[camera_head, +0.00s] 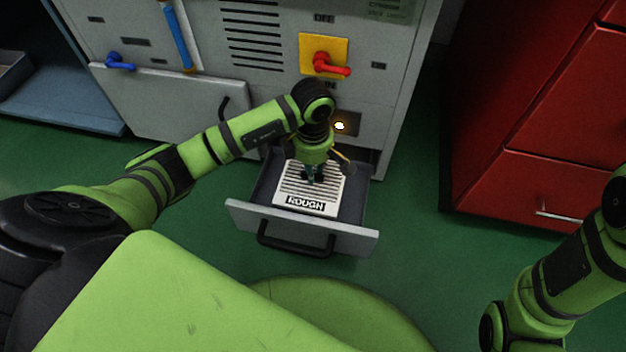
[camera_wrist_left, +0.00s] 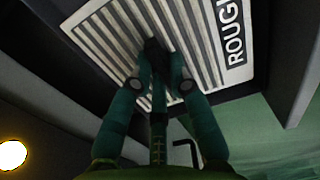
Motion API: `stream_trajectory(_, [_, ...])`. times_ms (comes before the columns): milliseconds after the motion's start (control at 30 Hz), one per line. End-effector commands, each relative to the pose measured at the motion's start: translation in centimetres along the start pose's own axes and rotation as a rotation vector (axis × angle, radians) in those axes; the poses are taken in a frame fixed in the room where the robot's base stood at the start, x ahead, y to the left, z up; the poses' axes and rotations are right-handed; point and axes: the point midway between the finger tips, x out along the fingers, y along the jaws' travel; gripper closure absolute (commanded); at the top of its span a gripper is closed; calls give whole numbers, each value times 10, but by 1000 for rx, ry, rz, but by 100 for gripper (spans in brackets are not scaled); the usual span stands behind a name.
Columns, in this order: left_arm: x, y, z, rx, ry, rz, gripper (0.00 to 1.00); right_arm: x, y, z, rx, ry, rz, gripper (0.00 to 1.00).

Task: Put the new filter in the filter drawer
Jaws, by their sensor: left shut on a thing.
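The filter (camera_head: 326,206) is a white panel with dark slats and the label ROUGH. It lies within the open drawer (camera_head: 290,223), which sticks out from the grey cabinet's base. In the left wrist view the filter (camera_wrist_left: 206,14) fills the top, with the drawer's walls around it. My left gripper (camera_head: 313,176) points down over the filter's middle, shut on a part there. In the left wrist view its fingertips (camera_wrist_left: 155,70) meet at a dark piece on the slats. I cannot tell whether the filter rests fully on the drawer floor. My right gripper is not in view; only its arm shows.
The grey cabinet (camera_head: 270,83) carries a red handle (camera_head: 330,66) on a yellow plate, a blue handle (camera_head: 120,62) and a lit lamp (camera_head: 340,126). A red cabinet (camera_head: 545,110) stands at the right. Green floor is free between it and the drawer.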

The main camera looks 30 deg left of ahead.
Motion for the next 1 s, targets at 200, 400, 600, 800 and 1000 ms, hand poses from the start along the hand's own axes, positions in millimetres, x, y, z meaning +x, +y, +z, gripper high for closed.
stream_trajectory(200, [32, 0, 0, 0, -1, -1, 100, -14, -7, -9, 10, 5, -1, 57])
stream_trajectory(400, [30, 0, 0, 1, -1, 0, 100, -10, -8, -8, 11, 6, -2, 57])
stream_trajectory(600, [33, 0, 0, 1, 0, 0, 69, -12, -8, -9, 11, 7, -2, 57])
stream_trajectory(800, [33, 0, 0, 1, 0, -1, 57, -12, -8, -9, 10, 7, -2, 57])
stream_trajectory(1000, [30, 0, 0, 1, 0, -1, 57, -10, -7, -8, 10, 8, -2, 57])
